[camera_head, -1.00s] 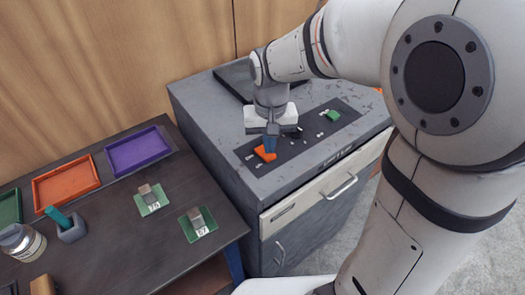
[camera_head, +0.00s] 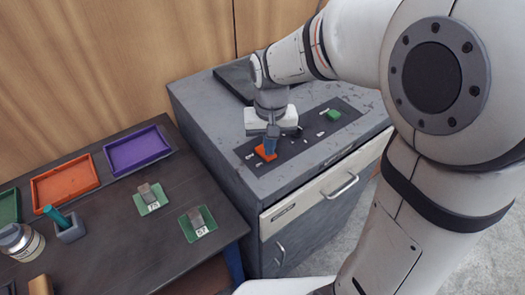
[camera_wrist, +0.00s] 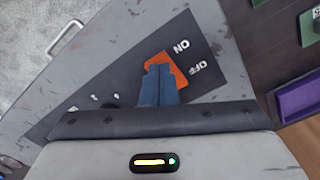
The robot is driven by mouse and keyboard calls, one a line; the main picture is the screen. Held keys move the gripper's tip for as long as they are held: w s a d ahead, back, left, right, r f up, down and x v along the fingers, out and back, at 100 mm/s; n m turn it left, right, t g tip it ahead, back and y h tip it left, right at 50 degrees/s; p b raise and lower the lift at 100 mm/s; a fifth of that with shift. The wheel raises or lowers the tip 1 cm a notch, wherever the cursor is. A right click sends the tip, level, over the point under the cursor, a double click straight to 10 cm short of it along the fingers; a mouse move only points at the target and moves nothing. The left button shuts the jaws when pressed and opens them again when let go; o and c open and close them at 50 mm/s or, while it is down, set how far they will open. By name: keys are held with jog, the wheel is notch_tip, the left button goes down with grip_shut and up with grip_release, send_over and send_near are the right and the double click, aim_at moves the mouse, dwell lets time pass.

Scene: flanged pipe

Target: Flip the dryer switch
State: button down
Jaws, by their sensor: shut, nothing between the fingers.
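The orange dryer switch (camera_wrist: 166,63) sits on a dark panel with white ON and OFF labels beside it in the wrist view. It also shows in the head view (camera_head: 264,153), partly hidden by my fingers. My gripper (camera_wrist: 158,70) is shut with nothing between its blue fingertips. In the wrist view the tips overlap the switch's lower part; I cannot tell whether they press on it. In the head view my gripper (camera_head: 270,148) points down over the switch at the panel's near left end.
The panel (camera_head: 300,138) also carries a green switch (camera_head: 333,115) and a dark knob. It lies on a grey cabinet (camera_head: 215,115) with handles in front. A dark table (camera_head: 110,240) at left holds an orange tray (camera_head: 65,184), a purple tray (camera_head: 138,151) and green plates.

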jog(key=shift+f+b, duration=0.3)
jog(key=shift+f, duration=0.15)
jog(key=shift+r, duration=0.15)
jog(key=shift+r+p, duration=2.75)
jog(key=shift+r, duration=0.65)
